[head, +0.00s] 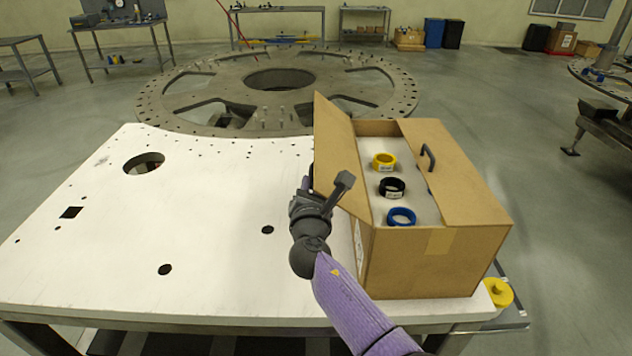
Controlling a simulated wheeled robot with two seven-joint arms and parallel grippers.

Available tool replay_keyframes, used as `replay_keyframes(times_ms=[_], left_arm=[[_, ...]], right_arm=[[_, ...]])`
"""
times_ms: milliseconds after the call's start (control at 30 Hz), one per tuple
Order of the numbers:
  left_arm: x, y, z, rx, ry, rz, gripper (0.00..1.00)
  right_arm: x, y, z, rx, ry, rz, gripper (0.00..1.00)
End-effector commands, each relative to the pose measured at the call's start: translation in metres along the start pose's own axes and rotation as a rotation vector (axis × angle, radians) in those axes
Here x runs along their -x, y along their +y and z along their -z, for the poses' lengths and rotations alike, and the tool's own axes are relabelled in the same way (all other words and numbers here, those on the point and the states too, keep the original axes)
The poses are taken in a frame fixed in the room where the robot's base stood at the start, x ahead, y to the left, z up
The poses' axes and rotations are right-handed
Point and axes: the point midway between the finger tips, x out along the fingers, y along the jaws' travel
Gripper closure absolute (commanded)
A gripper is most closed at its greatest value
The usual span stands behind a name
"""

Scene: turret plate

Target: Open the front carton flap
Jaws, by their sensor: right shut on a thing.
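A brown cardboard carton (420,270) stands at the right end of a white plate-topped table. Its left flap (335,145) is raised and leans up and outward, leaving the left part of the top open. My left gripper is not in view.
Inside the carton, yellow (383,161), black (391,188) and blue (401,217) rings sit on pale padding. A yellow object (498,292) is beside the carton's right front corner. The white tabletop (215,220) left of the carton is clear, with holes. A large round turret plate (180,100) lies behind.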

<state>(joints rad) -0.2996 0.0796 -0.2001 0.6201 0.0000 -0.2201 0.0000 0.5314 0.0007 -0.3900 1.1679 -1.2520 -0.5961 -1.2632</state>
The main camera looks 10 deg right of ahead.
Motion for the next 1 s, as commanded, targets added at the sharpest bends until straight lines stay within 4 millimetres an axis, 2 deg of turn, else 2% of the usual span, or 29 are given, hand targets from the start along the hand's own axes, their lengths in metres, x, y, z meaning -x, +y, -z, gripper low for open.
replay_keyframes(times_ms=[667, 700, 833, 1000], left_arm=[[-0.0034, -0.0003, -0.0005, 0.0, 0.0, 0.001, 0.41], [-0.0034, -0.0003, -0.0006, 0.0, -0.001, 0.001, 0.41], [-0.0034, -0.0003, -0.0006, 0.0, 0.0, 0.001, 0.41], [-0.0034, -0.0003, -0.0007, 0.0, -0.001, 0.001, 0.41]], right_arm=[[0.0, -0.0015, 0.0073, 0.058, 0.001, 0.002, 1.0], [0.0, -0.0016, 0.0073, 0.058, 0.001, 0.002, 0.78], [0.0, -0.0015, 0.0073, 0.057, 0.001, 0.002, 0.5], [0.0, -0.0013, 0.0073, 0.057, 0.001, 0.002, 0.49]])
